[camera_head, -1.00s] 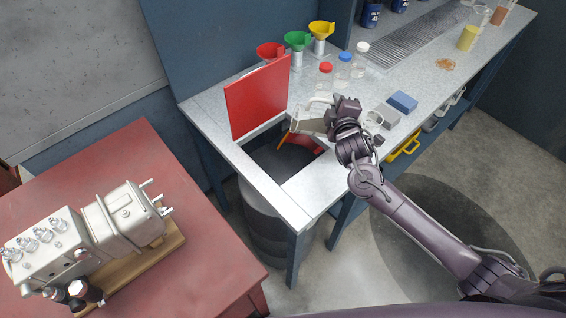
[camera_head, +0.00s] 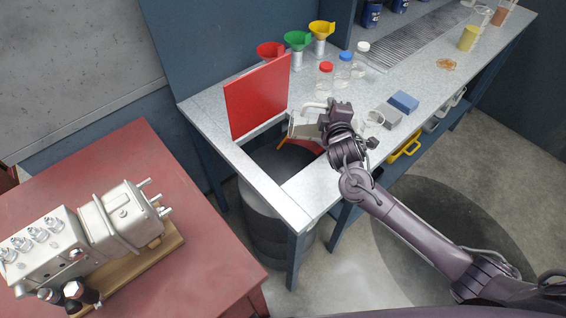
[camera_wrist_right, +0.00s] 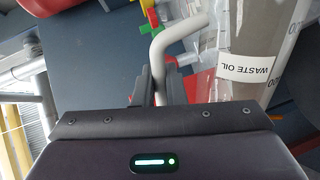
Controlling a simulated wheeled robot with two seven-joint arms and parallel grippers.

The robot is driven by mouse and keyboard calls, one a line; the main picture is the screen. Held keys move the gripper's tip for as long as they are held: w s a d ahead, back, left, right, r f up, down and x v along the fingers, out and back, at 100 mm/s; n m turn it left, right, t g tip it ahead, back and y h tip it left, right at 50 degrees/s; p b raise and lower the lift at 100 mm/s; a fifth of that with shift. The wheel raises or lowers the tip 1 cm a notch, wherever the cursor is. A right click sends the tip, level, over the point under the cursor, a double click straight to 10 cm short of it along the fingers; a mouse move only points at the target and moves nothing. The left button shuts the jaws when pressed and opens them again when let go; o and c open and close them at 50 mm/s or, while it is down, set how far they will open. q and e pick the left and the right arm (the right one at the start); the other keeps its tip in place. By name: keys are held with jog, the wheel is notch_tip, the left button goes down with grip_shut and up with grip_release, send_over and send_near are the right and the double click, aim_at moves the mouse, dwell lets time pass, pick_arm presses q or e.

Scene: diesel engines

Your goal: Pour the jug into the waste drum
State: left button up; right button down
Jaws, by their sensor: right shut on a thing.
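My right gripper (camera_head: 324,119) is shut on the handle of a pale, clear jug (camera_head: 303,128). In the right wrist view the jug's body (camera_wrist_right: 225,35) bears a WASTE OIL label, and its handle runs between the fingers (camera_wrist_right: 158,88). The jug is tilted with its end to the left, over the square opening in the bench. A short orange streak shows at its lower left; I cannot tell whether it is liquid. The dark grey waste drum (camera_head: 258,208) stands under the opening, its top partly hidden by the bench frame. My left gripper is not in view.
A raised red lid (camera_head: 258,97) stands behind the opening. Several capped bottles (camera_head: 325,76) and funnels (camera_head: 298,41) stand farther back on the bench. A grey block (camera_head: 387,115) and a blue block (camera_head: 404,101) lie to the right. A red table (camera_head: 190,265) holds an engine part.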

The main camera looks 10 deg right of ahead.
jog(key=shift+w+a+f+n+h, duration=0.15)
jog(key=shift+a+f+n+h, duration=0.15)
jog(key=shift+a+f+n, duration=0.7)
dwell(1.7)
jog(key=shift+a+r, duration=0.1)
jog(key=shift+a, duration=0.2)
